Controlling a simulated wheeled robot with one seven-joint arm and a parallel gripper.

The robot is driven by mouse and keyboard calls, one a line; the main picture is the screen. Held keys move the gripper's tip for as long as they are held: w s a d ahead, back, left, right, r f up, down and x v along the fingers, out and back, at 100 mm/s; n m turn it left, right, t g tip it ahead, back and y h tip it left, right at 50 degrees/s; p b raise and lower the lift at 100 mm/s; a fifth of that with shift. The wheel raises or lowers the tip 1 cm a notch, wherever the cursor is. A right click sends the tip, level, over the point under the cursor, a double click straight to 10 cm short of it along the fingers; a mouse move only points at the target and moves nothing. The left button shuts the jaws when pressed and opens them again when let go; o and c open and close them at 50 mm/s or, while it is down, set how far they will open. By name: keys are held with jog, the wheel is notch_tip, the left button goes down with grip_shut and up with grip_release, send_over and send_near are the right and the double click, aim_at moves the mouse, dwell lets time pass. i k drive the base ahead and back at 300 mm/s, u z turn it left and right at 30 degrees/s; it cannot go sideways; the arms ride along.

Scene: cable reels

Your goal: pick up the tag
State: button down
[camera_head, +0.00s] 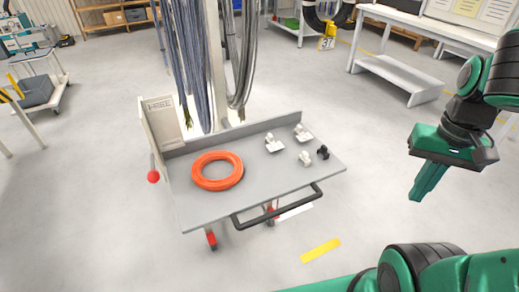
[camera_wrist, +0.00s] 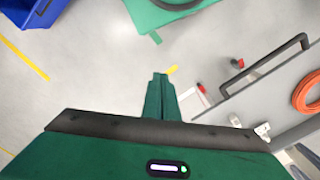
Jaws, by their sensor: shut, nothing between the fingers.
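My gripper (camera_head: 415,197) is at the right of the head view, in the air to the right of the cart, well apart from the tag. Its green fingers point down and are together, with nothing between them. They also show in the wrist view (camera_wrist: 158,77), above the floor.
A grey cart (camera_head: 190,205) bears an orange coil (camera_head: 217,171) and several small clips. Cables (camera_head: 192,60) hang behind it. A white bench (camera_head: 400,75) stands at the back right. A yellow strip (camera_head: 321,250) lies on the floor. A blue bin (camera_wrist: 35,10) is at upper left.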

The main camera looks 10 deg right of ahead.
aim_at(274, 146)
jog(key=u, duration=0.6)
jog(key=k, duration=0.95)
jog(key=z, duration=0.65)
jog(key=i, duration=1.5)
jog(key=u, duration=0.05)
